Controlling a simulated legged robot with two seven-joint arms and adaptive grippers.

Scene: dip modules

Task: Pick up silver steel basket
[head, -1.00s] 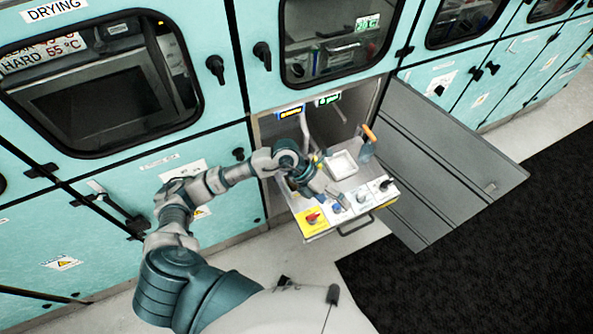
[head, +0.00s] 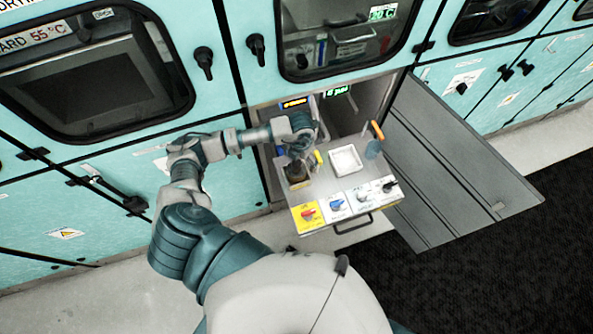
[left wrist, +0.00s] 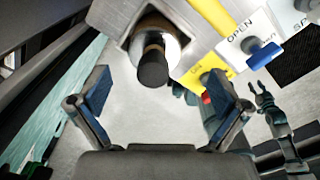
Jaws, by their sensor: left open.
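My left gripper (head: 299,152) is over the left side of the pulled-out drawer. In the left wrist view its two blue-padded fingers (left wrist: 159,108) are apart and empty. A round silver metal piece with a dark, black-ended handle (left wrist: 154,66) lies just beyond the fingers, apart from them; I cannot tell if it is the steel basket. In the head view a dark container (head: 297,172) sits in the drawer under this gripper, partly hidden. My right gripper (left wrist: 264,98) shows small at the right of the left wrist view, its fingers apart. It is out of the head view.
The drawer top holds a white tray (head: 345,160) and an orange-handled tool in a clear cup (head: 374,147). A row of knobs (head: 338,204) lines its front. An open grey door (head: 455,170) stands to the right; teal cabinets are behind.

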